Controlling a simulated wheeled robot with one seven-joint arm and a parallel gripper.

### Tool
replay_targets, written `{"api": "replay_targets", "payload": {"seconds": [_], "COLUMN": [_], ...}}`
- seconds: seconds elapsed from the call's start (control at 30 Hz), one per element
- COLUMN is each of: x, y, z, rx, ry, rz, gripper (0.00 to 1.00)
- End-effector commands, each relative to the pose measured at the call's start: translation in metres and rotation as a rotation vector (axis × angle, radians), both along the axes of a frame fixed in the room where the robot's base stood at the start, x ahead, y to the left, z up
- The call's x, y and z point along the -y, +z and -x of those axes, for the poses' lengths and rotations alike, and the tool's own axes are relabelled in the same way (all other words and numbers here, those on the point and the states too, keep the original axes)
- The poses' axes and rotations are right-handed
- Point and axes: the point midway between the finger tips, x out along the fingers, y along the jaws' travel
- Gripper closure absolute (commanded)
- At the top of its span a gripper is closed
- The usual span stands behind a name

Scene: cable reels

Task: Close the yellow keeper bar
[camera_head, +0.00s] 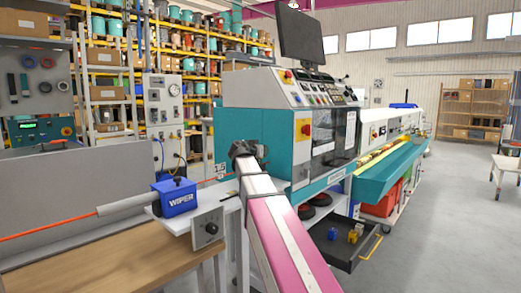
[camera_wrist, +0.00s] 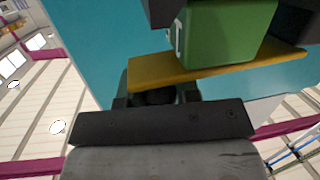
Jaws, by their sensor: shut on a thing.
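In the wrist view the yellow keeper bar (camera_wrist: 160,80) runs across the picture, tilted up to the right, under a green block (camera_wrist: 225,35) with a pale letter on it. My gripper (camera_wrist: 154,97) is close against the bar, its two dark fingers apart with a dark rounded part between them. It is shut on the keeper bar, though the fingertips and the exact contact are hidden. In the head view my gripper (camera_head: 243,150) is at the left end of the teal machine (camera_head: 235,130), and the keeper bar cannot be made out there.
A blue wiper box (camera_head: 175,196) with an orange cable (camera_head: 45,231) stands left of my gripper, above a wooden bench (camera_head: 110,262). A monitor (camera_head: 299,37) stands over the machine. A dark open tray (camera_head: 345,247) juts out low at the right.

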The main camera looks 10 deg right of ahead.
Motion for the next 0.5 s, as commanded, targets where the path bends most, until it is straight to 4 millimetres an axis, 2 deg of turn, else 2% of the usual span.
{"api": "replay_targets", "payload": {"seconds": [0.5], "x": [0.0015], "y": [-0.0082], "z": [0.0033], "rx": [-0.013], "ry": [-0.004], "rz": [0.002], "gripper": [1.0]}}
